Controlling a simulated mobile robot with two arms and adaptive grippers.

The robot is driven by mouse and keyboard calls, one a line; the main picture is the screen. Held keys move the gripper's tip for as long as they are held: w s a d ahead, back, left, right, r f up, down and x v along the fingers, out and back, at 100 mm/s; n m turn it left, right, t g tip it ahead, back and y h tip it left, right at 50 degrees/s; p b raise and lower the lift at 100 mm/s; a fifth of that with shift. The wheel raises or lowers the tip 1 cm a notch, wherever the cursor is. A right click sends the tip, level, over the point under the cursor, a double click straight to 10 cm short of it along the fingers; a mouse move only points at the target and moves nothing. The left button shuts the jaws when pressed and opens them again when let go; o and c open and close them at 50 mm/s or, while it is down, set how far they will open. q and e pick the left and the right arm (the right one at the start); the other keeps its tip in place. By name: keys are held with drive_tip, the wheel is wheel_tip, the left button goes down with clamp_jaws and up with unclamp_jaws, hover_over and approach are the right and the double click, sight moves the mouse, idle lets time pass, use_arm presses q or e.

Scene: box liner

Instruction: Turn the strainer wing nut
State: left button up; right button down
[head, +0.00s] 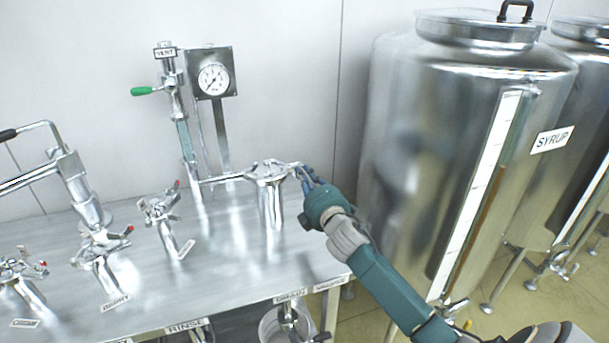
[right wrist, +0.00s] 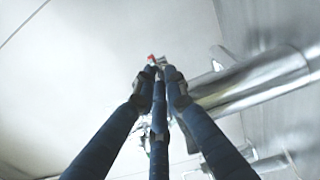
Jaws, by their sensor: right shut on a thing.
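The strainer (head: 271,203) is an upright shiny metal cylinder on the steel bench, with a clamp around its top. Its wing nut (head: 295,166) sits at the right side of that clamp and is mostly hidden by my fingers. My right gripper (head: 301,174) reaches in from the right and is shut on the wing nut. In the right wrist view the three dark fingers (right wrist: 158,70) meet at their tips around a small metal part with a red end (right wrist: 152,58). My left gripper is not in view.
The steel bench (head: 225,275) carries several clamped valve fittings (head: 161,210) at left. A pressure gauge (head: 213,79) and a green-handled vent valve (head: 144,91) stand behind the strainer. A large syrup tank (head: 440,130) stands right of my forearm.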

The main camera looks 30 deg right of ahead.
idle(0.4)
drive_tip(key=c, duration=1.8)
unclamp_jaws()
drive_tip(key=shift+s, duration=0.1)
drive_tip(key=v, duration=1.2)
drive_tip(key=shift+a, duration=0.1)
